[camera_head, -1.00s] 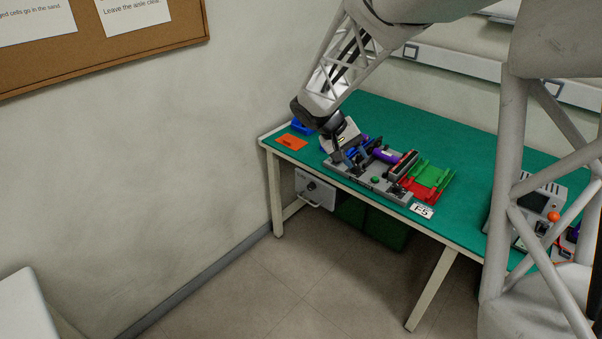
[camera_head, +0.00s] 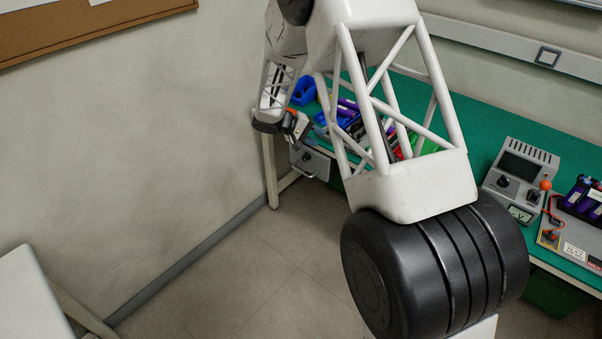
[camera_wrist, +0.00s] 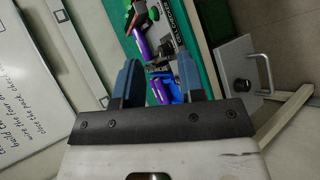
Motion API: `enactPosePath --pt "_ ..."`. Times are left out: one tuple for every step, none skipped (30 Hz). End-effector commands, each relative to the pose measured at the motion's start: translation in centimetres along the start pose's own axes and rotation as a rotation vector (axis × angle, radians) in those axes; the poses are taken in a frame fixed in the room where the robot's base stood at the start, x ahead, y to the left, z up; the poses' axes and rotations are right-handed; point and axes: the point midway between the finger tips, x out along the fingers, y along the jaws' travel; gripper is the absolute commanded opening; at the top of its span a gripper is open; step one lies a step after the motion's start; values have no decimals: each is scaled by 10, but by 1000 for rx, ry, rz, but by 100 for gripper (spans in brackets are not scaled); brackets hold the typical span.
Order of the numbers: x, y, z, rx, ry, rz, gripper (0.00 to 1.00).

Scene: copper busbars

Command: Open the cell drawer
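The cell drawer (camera_head: 311,163) is a grey box under the left end of the table, with a dark round knob and a pale bar handle on its front. It looks shut. In the wrist view its front (camera_wrist: 236,72) and handle (camera_wrist: 264,76) are at the right, outside the fingers. My gripper (camera_head: 301,127) is just above the drawer, near the table's front left edge. In the wrist view its two blue-grey fingers (camera_wrist: 160,62) are wide apart with nothing held; the handle is clear of them.
The green-topped table (camera_head: 465,125) carries a blue bin (camera_head: 303,91), a fixture with purple cells partly hidden by my arm, and a grey meter box (camera_head: 520,178). The floor (camera_head: 240,260) before the drawer is clear. A white surface (camera_head: 30,305) stands at lower left.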

Motion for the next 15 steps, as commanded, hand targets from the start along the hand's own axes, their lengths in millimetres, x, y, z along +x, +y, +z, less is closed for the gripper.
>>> enactPosePath --pt "3 -12 -9 -8 6 19 36" --pt "4 -18 -15 -10 10 30 36" --pt "6 -26 -22 -11 17 46 36" --pt "8 -32 -27 -13 21 57 36" --pt "9 -38 -33 -16 27 69 36" --pt "11 -46 -39 -17 34 83 36" --pt "13 -53 -44 -19 39 94 36" --pt "15 -59 -49 -21 45 106 36" --pt "17 -68 -56 -24 52 121 36" --pt "18 -74 -61 -25 58 133 36" --pt "19 -81 -65 -26 64 143 36" --pt "21 -90 -72 -29 73 158 36" --pt "22 -96 -76 -30 80 169 36" --pt "24 -104 -81 -31 86 179 36" --pt "26 -112 -87 -33 96 193 36"
